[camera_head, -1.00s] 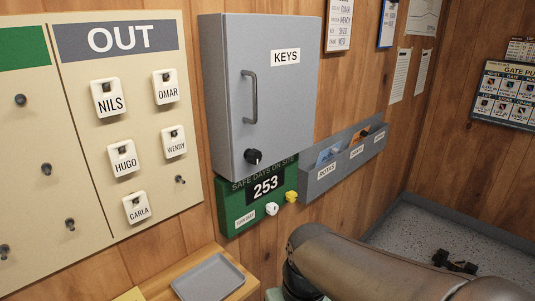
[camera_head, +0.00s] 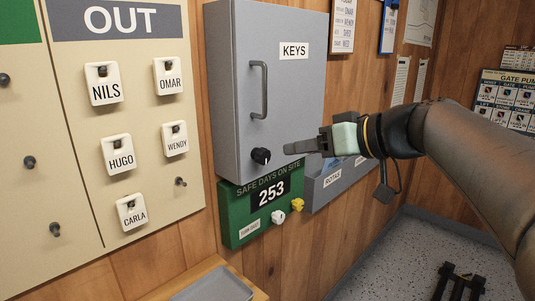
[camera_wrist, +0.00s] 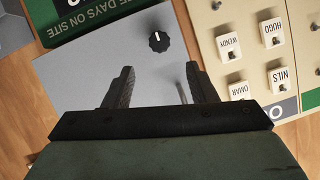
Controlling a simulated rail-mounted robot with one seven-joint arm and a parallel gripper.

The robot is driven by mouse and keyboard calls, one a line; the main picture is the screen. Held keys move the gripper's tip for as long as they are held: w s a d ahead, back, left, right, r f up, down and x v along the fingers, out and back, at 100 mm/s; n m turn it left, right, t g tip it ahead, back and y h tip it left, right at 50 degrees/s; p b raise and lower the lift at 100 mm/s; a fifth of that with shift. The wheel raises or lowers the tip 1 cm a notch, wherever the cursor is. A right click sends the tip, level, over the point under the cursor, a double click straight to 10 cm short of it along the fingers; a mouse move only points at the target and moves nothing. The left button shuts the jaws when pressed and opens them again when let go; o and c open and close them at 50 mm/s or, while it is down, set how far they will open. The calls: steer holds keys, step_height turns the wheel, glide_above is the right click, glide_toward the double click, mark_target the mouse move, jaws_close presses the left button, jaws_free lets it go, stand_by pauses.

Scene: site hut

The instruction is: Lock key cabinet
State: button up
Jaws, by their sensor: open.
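The grey key cabinet (camera_head: 284,75) labelled KEYS hangs on the wood wall with its door closed. A black knob (camera_head: 261,156) with a white mark sits at the door's lower left, below a grey bar handle (camera_head: 259,90). My gripper (camera_head: 290,149) is to the right of the knob, apart from it and empty. In the wrist view, the two dark fingers of my gripper (camera_wrist: 157,85) are spread. The knob (camera_wrist: 159,41) shows beyond them with its white mark visible. The cabinet door (camera_wrist: 95,55) fills the area behind the fingers, seen upside down.
A green SAFE DAYS board (camera_head: 233,212) with a white knob (camera_head: 278,217) and a yellow knob (camera_head: 297,204) hangs just below the cabinet. The OUT tag board (camera_head: 85,185) is at left. A grey pocket rack (camera_head: 314,189) is partly hidden behind my gripper. A wooden shelf holds a tray (camera_head: 215,287).

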mark_target(266, 155)
steer(key=p+x, duration=0.1)
steer(key=x, duration=0.9)
steer(key=shift+f, duration=0.1)
steer(key=c, duration=1)
